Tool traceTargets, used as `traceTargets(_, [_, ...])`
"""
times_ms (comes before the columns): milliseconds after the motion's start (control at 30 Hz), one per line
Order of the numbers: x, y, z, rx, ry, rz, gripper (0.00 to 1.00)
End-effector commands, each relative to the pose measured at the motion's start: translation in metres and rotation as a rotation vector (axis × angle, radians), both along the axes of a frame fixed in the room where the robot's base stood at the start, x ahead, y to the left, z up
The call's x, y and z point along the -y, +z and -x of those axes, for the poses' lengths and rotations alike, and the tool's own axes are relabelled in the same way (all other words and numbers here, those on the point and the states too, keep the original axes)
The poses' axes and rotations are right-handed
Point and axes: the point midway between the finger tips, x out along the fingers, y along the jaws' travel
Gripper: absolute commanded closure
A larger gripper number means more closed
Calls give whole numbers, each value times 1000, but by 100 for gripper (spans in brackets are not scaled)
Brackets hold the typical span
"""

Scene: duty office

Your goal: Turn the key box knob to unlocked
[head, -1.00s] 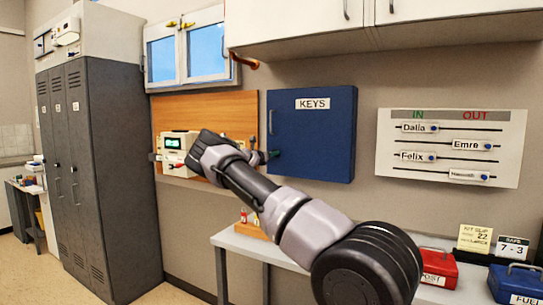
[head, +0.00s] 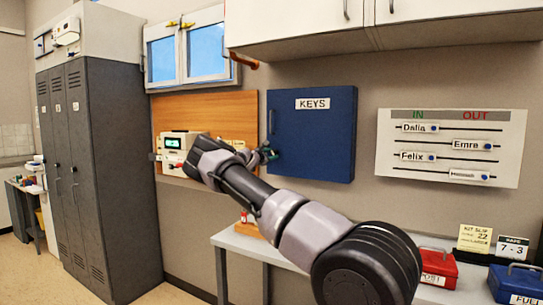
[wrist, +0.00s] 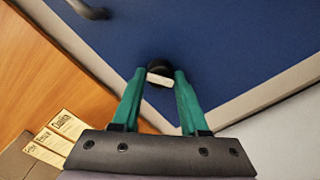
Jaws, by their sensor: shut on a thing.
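The blue key box (head: 325,140), labelled KEYS, hangs on the wall with its door shut. Its knob (wrist: 159,80) is black with a white bar across it, low on the blue door in the wrist view. My gripper (wrist: 160,84) has its two teal fingers closed on the knob, one on each side. The white bar lies slightly slanted between the fingertips. In the head view my gripper (head: 268,153) is at the box's lower left, and my arm hides the knob. I see no lock markings.
A dark handle (wrist: 88,9) is on the door away from the knob. A white device with a green display (head: 174,143) stands on the shelf left of my wrist. The IN/OUT board (head: 452,148) hangs to the right. A table (head: 240,243) stands below.

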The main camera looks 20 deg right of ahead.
Motion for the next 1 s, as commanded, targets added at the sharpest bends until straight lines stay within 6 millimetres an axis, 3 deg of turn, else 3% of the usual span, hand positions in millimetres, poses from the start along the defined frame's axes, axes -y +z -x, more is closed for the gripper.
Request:
traceTargets(500, [-1,-1,0,342,1,-267,100])
traceTargets(1000, [-1,-1,0,473,1,-371,100])
